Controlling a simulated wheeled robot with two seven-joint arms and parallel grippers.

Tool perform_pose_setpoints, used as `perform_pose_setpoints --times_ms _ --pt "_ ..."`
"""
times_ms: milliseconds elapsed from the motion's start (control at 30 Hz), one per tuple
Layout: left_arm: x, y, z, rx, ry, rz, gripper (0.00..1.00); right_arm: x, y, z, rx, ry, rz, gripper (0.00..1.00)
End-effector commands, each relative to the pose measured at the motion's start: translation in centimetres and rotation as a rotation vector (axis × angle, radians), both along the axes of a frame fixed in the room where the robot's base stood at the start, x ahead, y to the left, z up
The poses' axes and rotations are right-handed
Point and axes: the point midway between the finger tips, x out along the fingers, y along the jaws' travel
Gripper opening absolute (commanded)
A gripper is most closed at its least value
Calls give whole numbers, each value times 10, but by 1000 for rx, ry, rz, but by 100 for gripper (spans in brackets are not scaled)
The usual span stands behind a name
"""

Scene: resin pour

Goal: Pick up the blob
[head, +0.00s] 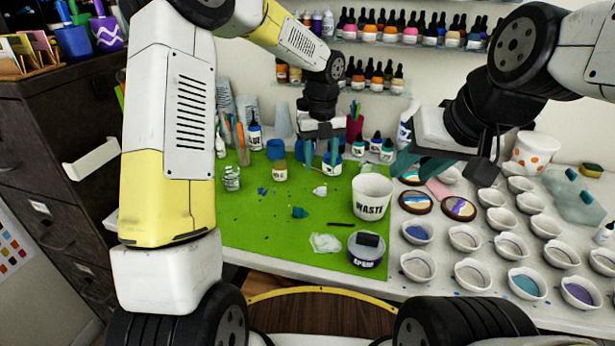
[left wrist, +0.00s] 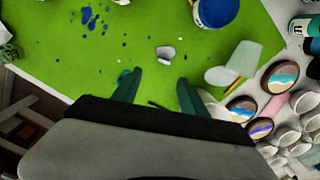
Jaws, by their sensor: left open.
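A small white blob (head: 320,190) lies on the green mat (head: 250,225); it also shows in the left wrist view (left wrist: 165,52), just beyond my fingertips. A dark teal blob (head: 299,212) lies nearer on the mat. I cannot tell which one the task means. My left gripper (head: 321,158) is open and empty above the mat, behind the white blob in the head view; its teal fingers also show in the left wrist view (left wrist: 159,78). My right gripper (head: 423,164) has its fingers apart, above the right side of the table, with nothing seen between them.
A clear crumpled piece (head: 325,243) lies in front. Several small bowls (head: 465,238) fill the table's right. Bottles and a glass jar (head: 231,178) line the back and left.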

Motion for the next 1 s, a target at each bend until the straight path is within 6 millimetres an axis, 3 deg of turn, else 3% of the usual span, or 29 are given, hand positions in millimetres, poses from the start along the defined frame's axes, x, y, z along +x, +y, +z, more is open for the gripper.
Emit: perform_pose_setpoints --times_ms 167,700,1000 --pt "7 -8 -17 -1 19 -111 51 0 0 0 0 0 0 36" --pt "9 -13 -85 1 20 -112 51 0 0 0 0 0 0 36" --pt "9 -13 -92 -1 18 -111 51 0 0 0 0 0 0 36"
